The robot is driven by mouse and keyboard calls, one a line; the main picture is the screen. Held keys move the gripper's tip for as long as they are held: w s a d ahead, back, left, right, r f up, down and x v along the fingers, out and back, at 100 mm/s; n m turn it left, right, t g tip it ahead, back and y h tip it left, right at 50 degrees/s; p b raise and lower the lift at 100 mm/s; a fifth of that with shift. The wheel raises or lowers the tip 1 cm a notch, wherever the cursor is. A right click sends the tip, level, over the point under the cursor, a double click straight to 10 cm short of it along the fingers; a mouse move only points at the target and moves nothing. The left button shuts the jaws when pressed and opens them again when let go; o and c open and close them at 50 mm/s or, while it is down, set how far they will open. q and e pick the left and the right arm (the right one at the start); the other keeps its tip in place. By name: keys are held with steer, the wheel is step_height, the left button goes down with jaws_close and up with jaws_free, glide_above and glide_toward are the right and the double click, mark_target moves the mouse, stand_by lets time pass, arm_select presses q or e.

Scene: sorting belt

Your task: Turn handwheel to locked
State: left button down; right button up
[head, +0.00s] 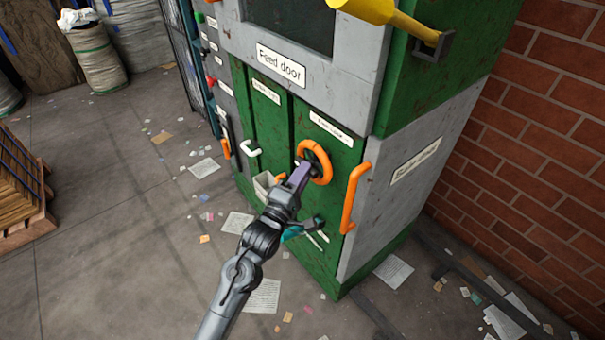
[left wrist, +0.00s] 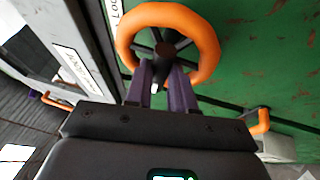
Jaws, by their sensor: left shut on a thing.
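The orange handwheel (head: 326,163) with dark spokes is on the green cabinet door below the "Feed door" label. My left gripper (head: 304,171) reaches it from below, at the lower left of its rim. In the left wrist view the wheel (left wrist: 207,42) fills the upper middle. The purple fingers of my left gripper (left wrist: 161,72) are shut on the wheel near its lower rim and hub; the exact contact is partly hidden. The small plate (head: 331,127) above the wheel is too small to read. My right gripper is not in view.
A vertical orange handle (head: 354,198) stands right of the wheel. A pale lever (head: 250,148) sits to the left, and a dark and teal piece (head: 302,229) is below. A yellow chute (head: 395,17) juts out above. A brick wall (head: 535,130) rises on the right; papers litter the floor.

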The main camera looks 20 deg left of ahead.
arm_select(q)
steer(key=shift+w+a+f+m+g+h+p, duration=0.2)
steer(key=shift+m+g+h, duration=0.35)
steer(key=shift+m+h, duration=2.5)
steer(key=shift+w+a+f+m+g+h+p, duration=0.2)
steer(key=shift+m+g+h, duration=0.6)
steer(key=shift+m, duration=4.3)
steer(key=shift+w+a+r+m+g+h+p, duration=0.15)
steer(key=shift+a+m+g+h, duration=0.2)
steer(key=shift+m+h, duration=2.75)
steer(key=shift+s+m+y, duration=0.1)
steer(key=shift+m+y, duration=0.85)
steer(key=shift+m, duration=0.3)
steer(key=c, duration=1)
jaws_free()
steer(key=shift+d, duration=0.1)
steer(key=shift+o, duration=0.2)
steer(key=shift+f, duration=0.1)
